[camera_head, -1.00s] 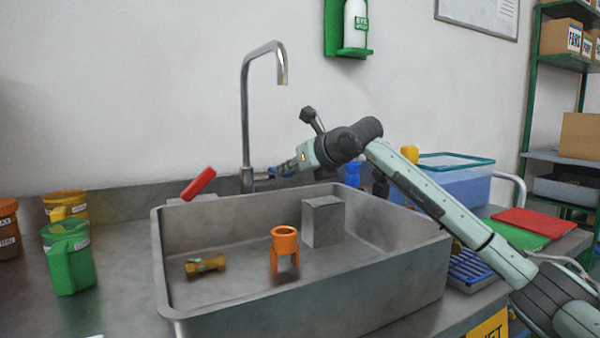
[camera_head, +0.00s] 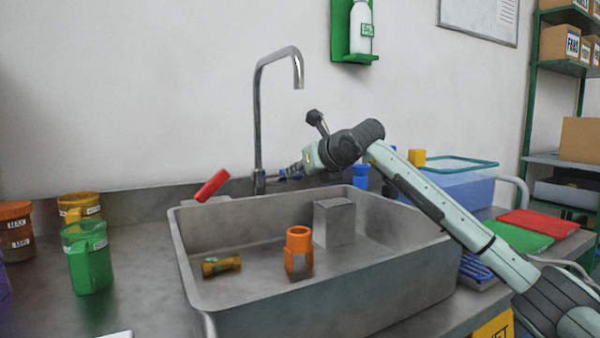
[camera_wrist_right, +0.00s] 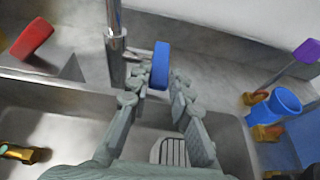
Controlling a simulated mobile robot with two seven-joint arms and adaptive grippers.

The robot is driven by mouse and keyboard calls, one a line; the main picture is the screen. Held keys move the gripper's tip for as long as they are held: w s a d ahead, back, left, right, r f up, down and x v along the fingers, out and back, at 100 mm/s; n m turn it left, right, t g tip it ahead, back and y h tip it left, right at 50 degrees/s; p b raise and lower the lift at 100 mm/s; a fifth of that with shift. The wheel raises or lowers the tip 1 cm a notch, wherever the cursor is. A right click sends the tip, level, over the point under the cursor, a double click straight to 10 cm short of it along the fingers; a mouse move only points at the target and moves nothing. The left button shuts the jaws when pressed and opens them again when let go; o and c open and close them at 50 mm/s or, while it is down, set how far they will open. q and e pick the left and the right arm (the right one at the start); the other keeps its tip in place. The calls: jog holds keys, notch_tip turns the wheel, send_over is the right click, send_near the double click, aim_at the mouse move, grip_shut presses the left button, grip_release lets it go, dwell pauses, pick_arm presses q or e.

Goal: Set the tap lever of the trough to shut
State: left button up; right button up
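The grey trough (camera_head: 330,300) has a tall chrome tap (camera_head: 258,120) at its back edge. A blue lever (camera_wrist_right: 160,66) stands beside the tap's base in the right wrist view. My right gripper (camera_wrist_right: 160,84) is open, with one finger on either side of the blue lever; I cannot tell whether they touch it. In the head view my right gripper (camera_head: 296,170) is just right of the tap base, and the lever is mostly hidden there. A red lever (camera_head: 212,185) on a grey block is left of the tap. My left gripper is not in view.
The trough holds an orange stand (camera_head: 299,248), a brass-coloured fitting (camera_head: 221,265) and a grey block (camera_head: 334,222). Green (camera_head: 88,258) and orange jugs stand left. A blue tub (camera_head: 455,185) and red and green boards lie right. The wall is close behind the tap.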

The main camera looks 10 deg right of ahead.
jog(key=o, duration=0.5)
jog(key=shift+s, duration=0.1)
jog(key=v, duration=1.2)
jog(key=shift+f, duration=0.1)
